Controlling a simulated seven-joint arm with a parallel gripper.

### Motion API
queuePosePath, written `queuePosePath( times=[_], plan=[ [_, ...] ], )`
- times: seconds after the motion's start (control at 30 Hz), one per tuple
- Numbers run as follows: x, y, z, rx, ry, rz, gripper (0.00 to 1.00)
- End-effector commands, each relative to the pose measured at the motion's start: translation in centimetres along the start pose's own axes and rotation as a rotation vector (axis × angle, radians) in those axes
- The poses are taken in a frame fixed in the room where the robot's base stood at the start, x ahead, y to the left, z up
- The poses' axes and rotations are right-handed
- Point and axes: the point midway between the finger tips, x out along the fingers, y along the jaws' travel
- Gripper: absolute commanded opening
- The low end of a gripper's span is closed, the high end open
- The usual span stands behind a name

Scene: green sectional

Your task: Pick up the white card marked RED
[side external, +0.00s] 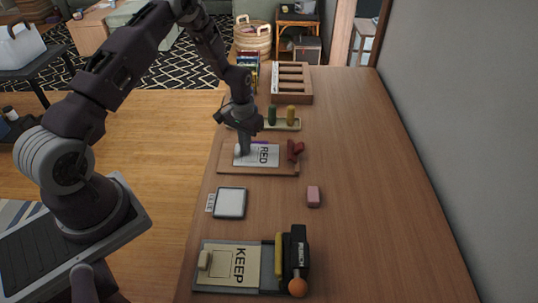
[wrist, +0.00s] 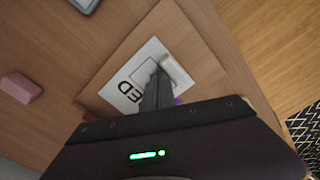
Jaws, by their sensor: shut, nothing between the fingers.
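The white card marked RED (side external: 264,156) lies flat on a wooden board on the table in the side external view. It also shows in the wrist view (wrist: 127,84), where its print is partly hidden by my gripper. My gripper (side external: 244,153) is shut and empty, pointing down at the left part of the card. In the wrist view my gripper's fingertips (wrist: 160,72) are together over the card. I cannot tell whether they touch it.
A dark red stamp-like object (side external: 295,150) stands at the board's right. A pink block (side external: 313,196), a grey-framed pad (side external: 230,203) and a KEEP board with a punch (side external: 298,262) lie nearer. A tray with upright pegs (side external: 290,124) and a wooden rack (side external: 292,83) stand behind. The table's right side is clear.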

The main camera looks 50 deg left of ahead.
Motion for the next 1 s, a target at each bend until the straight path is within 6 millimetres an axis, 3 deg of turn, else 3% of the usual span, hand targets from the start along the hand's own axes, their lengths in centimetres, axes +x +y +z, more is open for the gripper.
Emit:
queuePosePath(
  times=[0.6,1.0],
  plan=[
    [-6.3,0.5,-0.3,0.000,0.002,0.000,0.00],
    [-7.3,0.7,-0.3,0.002,0.005,0.000,0.00]
  ],
)
